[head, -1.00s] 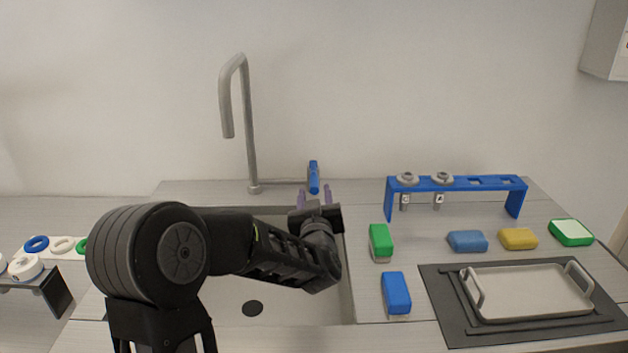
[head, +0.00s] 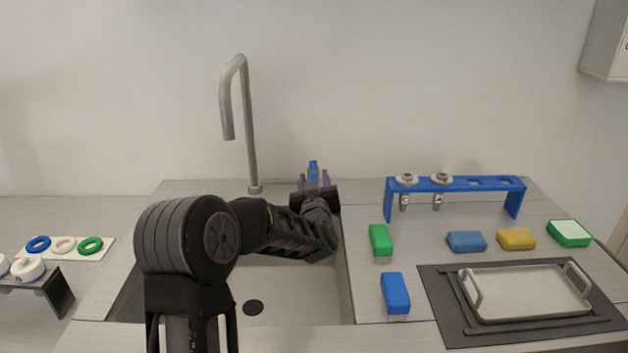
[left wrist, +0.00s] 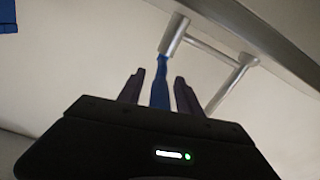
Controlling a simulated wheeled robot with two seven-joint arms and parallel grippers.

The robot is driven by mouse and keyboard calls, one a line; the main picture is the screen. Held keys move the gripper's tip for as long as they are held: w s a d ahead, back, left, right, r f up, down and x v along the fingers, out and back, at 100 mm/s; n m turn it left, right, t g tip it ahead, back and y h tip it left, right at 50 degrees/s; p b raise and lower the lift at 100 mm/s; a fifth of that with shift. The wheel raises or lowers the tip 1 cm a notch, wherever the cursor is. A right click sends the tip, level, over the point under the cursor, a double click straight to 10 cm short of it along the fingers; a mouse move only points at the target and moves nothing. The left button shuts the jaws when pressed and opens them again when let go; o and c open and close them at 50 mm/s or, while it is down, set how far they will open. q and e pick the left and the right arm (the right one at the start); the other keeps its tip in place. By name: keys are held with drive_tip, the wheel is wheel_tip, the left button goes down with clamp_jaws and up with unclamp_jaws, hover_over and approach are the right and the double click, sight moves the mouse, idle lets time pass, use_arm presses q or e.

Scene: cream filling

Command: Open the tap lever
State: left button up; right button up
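The grey tap (head: 250,130) stands behind the sink with its spout curving up to the left. Its blue lever (head: 313,170) rises at the back of the sink, right of the tap's base. My left gripper (head: 314,181) is at the lever, with its purple fingers on either side of it. In the left wrist view the blue lever (left wrist: 161,82) stands between the two fingers (left wrist: 158,88), with a gap on each side, so the gripper is open. The lever's lower part is hidden behind the gripper in the head view. My right gripper is not in view.
The sink basin (head: 290,295) lies under my left arm. Right of it are a green-topped block (head: 380,240), a blue-topped block (head: 396,293), a blue rack (head: 460,184), sponges (head: 467,241) and a tray (head: 525,292). Coloured rings (head: 38,244) lie at the left.

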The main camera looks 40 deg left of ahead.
use_arm(q)
clamp_jaws()
idle(1.2)
